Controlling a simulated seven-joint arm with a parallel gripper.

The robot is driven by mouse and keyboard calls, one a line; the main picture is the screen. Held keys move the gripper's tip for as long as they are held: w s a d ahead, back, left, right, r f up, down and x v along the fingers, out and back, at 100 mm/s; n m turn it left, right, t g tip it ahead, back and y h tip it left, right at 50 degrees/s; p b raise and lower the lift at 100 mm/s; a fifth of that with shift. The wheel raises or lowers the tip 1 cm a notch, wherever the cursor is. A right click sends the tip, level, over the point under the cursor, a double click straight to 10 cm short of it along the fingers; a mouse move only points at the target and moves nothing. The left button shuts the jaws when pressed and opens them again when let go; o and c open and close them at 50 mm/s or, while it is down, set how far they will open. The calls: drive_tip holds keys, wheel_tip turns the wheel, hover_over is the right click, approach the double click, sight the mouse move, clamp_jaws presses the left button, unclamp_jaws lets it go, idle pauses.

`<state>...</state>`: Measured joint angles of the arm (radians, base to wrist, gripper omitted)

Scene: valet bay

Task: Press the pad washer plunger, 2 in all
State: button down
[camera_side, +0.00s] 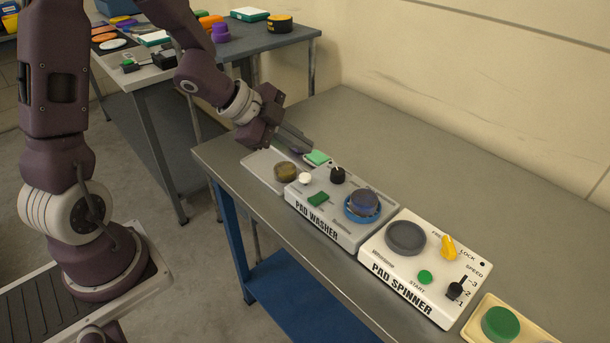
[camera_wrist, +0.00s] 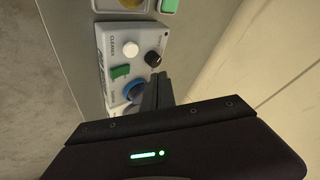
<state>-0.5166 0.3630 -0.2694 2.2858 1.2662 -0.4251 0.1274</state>
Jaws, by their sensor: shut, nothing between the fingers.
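The pad washer (camera_side: 340,218) is a grey box on the bench, lettered on its front. In the wrist view, the shut fingers (camera_wrist: 162,90) overlap the washer (camera_wrist: 112,45), partly hiding the blue part (camera_wrist: 132,92). The white button (camera_wrist: 131,48) shows clear of them.
Left of the washer lies a grey tray (camera_side: 258,166) with a brownish round pad (camera_side: 286,172) and a green block (camera_side: 317,158). The pad spinner (camera_side: 415,270) stands to the right, then a yellow tray (camera_side: 470,328) with a green pad (camera_side: 500,324). The bench behind is clear.

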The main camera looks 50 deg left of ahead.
sight(300, 177)
drive_tip(key=shift+a+f, duration=0.1)
drive_tip(key=shift+f, duration=2.3)
drive_tip(key=shift+f, duration=0.1)
drive_tip(key=shift+f, duration=0.35)
drive_tip(key=shift+f, duration=0.7)
idle(0.7)
drive_tip(key=shift+r, duration=1.15)
drive_tip(key=shift+r, duration=2.5)
